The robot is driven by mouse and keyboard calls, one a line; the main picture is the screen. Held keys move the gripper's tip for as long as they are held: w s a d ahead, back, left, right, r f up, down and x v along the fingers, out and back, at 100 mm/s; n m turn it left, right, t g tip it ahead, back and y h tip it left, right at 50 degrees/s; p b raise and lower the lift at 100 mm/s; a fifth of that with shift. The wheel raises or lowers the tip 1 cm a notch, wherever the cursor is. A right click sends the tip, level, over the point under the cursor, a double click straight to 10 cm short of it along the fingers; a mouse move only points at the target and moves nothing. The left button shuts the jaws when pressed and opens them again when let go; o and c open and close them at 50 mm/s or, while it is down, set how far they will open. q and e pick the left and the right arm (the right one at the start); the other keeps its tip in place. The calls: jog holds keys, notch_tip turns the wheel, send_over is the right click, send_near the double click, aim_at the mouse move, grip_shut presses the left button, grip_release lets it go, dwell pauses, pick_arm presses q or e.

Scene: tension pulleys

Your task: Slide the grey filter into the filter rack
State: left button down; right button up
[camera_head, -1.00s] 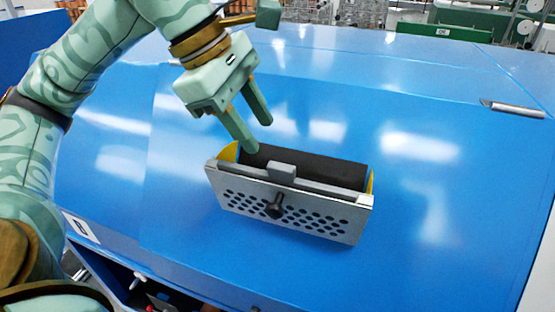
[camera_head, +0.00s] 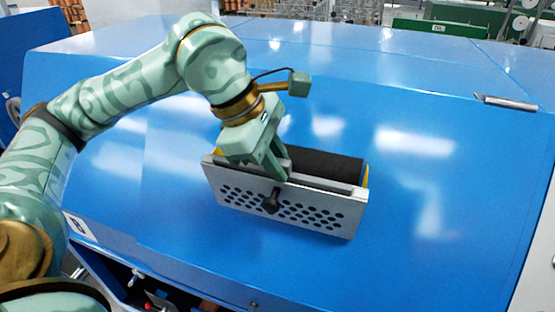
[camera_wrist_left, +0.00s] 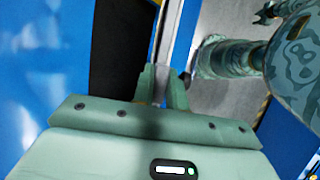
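The grey filter (camera_head: 330,213) has a perforated front plate with a black knob. It sits tilted on the blue sloping surface, against a dark-fronted holder with yellow side pieces, which I take to be the filter rack (camera_head: 335,166). My left gripper (camera_head: 277,174) is at the filter's top edge, its fingers on either side of the raised grey tab, which they largely hide. In the left wrist view, the fingers (camera_wrist_left: 163,88) are close together with a grey strip between them, and they look shut on it.
The blue machine cover (camera_head: 430,230) is clear around the filter and the rack. A metal handle (camera_head: 507,102) lies at the right, well apart. A dark opening with small parts shows below the cover's front edge.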

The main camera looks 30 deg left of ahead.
pick_arm(q)
jog(key=shift+r, duration=0.2)
jog(key=shift+s+r+p, duration=0.2)
jog(key=shift+r+p, duration=0.45)
jog(key=shift+r, duration=0.05)
jog(key=shift+s+d+r+p, duration=0.1)
jog(key=shift+s+r+p, duration=0.05)
jog(key=shift+r+p, duration=0.5)
jog(key=shift+r, duration=0.45)
dwell(0.4)
jog(key=shift+r+p, duration=0.15)
jog(key=shift+p, duration=0.15)
